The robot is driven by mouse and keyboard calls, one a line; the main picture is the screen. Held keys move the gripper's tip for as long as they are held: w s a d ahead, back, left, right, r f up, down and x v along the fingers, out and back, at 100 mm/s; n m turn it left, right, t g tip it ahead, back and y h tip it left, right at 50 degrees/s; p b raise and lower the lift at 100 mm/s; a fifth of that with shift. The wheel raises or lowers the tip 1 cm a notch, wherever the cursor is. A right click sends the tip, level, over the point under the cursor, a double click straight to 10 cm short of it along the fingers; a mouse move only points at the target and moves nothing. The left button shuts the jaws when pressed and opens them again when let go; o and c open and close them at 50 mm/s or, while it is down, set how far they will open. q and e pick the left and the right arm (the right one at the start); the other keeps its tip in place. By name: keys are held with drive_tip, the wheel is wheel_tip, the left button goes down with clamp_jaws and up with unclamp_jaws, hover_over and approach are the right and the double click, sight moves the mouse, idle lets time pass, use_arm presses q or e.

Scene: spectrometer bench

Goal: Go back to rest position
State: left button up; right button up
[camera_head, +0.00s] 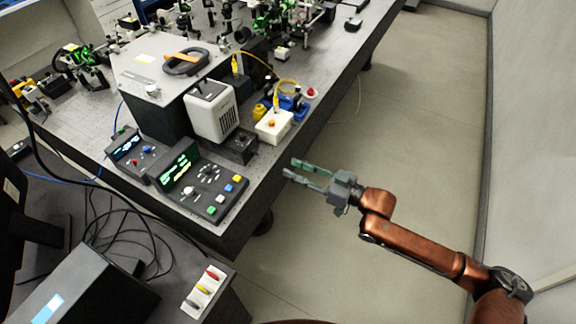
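My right gripper (308,172) is at the end of the copper-coloured arm that comes in from the lower right. It is open, with a gap between its two fingers, and nothing shows between them. It points left, over the floor just off the right edge of the optical bench (262,180). It looks apart from the bench and from the instruments on it. My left gripper and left arm are not in view.
Control boxes (205,185), a white device (212,112) and a white box with an orange knob (273,126) stand near the bench edge. A side table with a small tray (204,292) is at lower left. Open floor (420,130) lies right, bounded by a wall.

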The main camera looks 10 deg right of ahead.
idle(0.5)
